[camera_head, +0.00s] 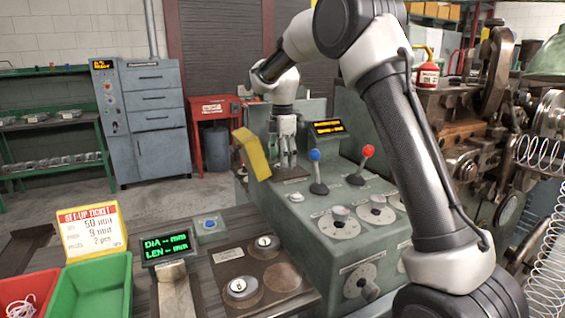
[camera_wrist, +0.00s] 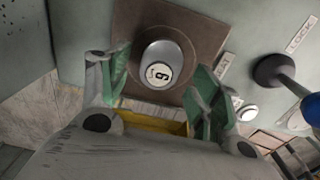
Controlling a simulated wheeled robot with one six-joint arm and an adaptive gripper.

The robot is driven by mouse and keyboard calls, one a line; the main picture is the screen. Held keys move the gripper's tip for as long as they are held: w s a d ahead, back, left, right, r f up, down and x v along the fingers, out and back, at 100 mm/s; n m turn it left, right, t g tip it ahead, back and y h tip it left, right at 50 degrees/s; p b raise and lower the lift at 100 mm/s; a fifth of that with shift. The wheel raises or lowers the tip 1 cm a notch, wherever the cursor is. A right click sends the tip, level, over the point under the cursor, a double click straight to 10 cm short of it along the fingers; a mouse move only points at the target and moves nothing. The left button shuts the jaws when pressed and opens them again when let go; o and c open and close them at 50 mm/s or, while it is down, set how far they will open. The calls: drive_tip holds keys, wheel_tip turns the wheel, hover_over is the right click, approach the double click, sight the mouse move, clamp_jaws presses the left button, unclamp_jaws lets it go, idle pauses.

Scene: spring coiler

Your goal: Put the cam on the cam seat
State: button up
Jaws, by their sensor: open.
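A round grey cam (camera_wrist: 161,66) with a white numbered face sits on a brown square plate (camera_wrist: 205,28), which looks like the cam seat, in the wrist view. The plate (camera_head: 297,178) also shows on top of the green machine in the head view. My gripper (camera_head: 286,162) points down over it, and there the fingers largely hide the cam. In the wrist view my gripper (camera_wrist: 161,80) is open, one green fingertip on each side of the cam. Contact cannot be told. Two more round metal pieces, like cams, sit on the bench's brown board: one in front (camera_head: 239,288), one behind (camera_head: 266,242).
A raised yellow guard (camera_head: 256,155) stands close left of my gripper. A blue-knobbed lever (camera_head: 317,172) and a red-knobbed lever (camera_head: 363,165) rise to the right. A green display (camera_head: 166,247), red bin (camera_head: 28,290) and green bin (camera_head: 92,288) stand at the front left.

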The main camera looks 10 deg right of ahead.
wheel_tip(320, 180, up, 10)
drive_tip(key=s+d+r+m+t, duration=0.1)
drive_tip(key=s+d+r+m, duration=0.35)
drive_tip(key=s, duration=0.35)
drive_tip(key=s+d+m+t, duration=0.1)
drive_tip(key=s+d+m, duration=0.3)
drive_tip(key=s, duration=0.6)
drive_tip(key=s+d+m+t, duration=0.1)
drive_tip(key=s+d+m, duration=0.35)
drive_tip(key=s, duration=0.55)
drive_tip(key=s+d+f+m+t, duration=0.1)
drive_tip(key=s+d+f+m, duration=0.1)
drive_tip(key=s+f+m, duration=0.5)
drive_tip(key=s+f, duration=0.1)
drive_tip(key=s, duration=0.4)
drive_tip(key=shift+d, duration=0.15)
drive_tip(key=shift+r, duration=0.1)
drive_tip(key=shift+c, duration=0.5)
